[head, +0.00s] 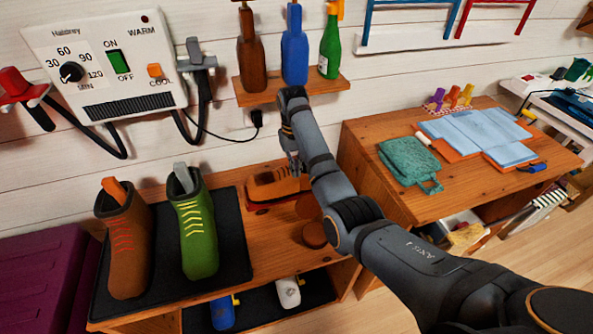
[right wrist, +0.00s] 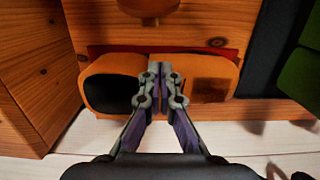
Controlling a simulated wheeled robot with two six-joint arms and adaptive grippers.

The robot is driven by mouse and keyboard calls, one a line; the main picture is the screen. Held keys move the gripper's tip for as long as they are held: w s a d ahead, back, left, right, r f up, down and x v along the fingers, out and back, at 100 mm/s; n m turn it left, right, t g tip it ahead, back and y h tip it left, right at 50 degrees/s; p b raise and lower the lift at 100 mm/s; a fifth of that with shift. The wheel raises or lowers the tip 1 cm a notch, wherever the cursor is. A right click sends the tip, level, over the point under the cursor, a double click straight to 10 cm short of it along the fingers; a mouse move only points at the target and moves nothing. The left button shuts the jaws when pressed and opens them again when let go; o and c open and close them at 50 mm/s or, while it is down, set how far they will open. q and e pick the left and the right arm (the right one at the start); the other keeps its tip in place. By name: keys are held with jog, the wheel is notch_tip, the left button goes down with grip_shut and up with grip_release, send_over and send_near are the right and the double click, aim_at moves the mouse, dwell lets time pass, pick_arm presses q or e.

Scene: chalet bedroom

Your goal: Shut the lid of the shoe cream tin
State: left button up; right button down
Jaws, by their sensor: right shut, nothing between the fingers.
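The shoe cream tin (head: 314,235) is a small round brown thing on the wooden bench, just left of my right forearm in the head view. A second rounded brown part (head: 308,207) shows right behind it, partly covered by my arm; it looks like the raised lid, but I cannot tell its angle. A round orange-brown part of the tin shows at the top edge of the right wrist view (right wrist: 148,6), cut off. My right gripper (head: 293,166) is shut and empty, behind the tin towards the wall, over the orange block-like items. My left gripper is out of view.
Orange-brown items (right wrist: 205,80) on a red base (head: 258,207) lie under the right gripper. A brown shoe (head: 127,245) and a green shoe (head: 196,230) stand on a dark mat to the left. A bottle shelf (head: 318,88) is above; a wooden desk (head: 375,190) is right.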

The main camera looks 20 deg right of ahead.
aim_at(297, 185)
jog(key=f, duration=0.6)
jog(key=shift+s+d, duration=0.1)
jog(key=shift+s, duration=0.15)
jog(key=shift+s+f, duration=0.2)
jog(key=shift+f, duration=0.05)
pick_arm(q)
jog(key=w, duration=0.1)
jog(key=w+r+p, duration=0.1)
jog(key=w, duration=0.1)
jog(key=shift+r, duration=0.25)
pick_arm(e)
jog(key=s, duration=0.1)
jog(key=s+r, duration=0.1)
jog(key=s, duration=0.1)
jog(key=shift+r, duration=0.15)
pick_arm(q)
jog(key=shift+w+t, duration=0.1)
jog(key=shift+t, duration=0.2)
